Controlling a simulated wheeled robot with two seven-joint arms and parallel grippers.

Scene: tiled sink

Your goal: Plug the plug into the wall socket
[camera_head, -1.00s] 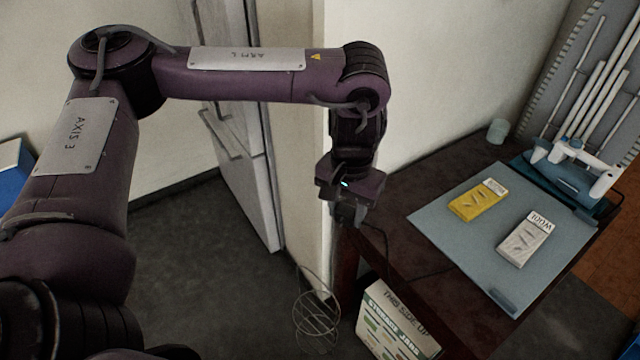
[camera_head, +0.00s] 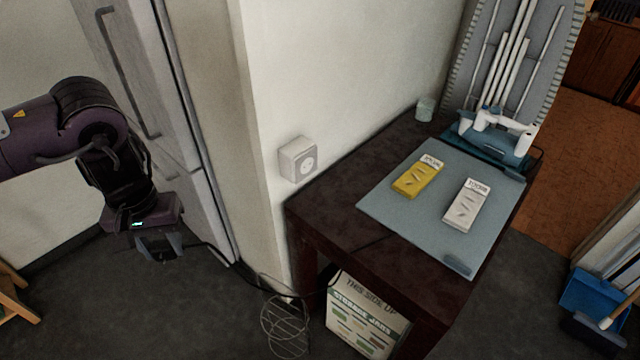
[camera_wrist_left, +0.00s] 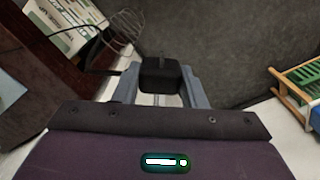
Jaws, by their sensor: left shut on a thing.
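The white wall socket (camera_head: 307,163) is a square box on the cream wall, just left of the dark table, with its round face showing. My left gripper (camera_head: 160,248) hangs well to the left of the socket and lower in the picture, in front of the grey cabinet. In the left wrist view my left gripper (camera_wrist_left: 158,98) is shut on the black plug (camera_wrist_left: 160,74), with the plug between its two grey fingers. The plug's prong end is hard to make out. A dark cord runs from beside the gripper towards the table. My right gripper is not in view.
The dark table (camera_head: 335,195) bears a blue-grey mat (camera_head: 385,215) with yellow and white packets. A storage jars box (camera_head: 365,318) stands below it, beside a wire whisk-like object (camera_head: 284,325). The grey cabinet (camera_head: 170,120) stands left of the wall.

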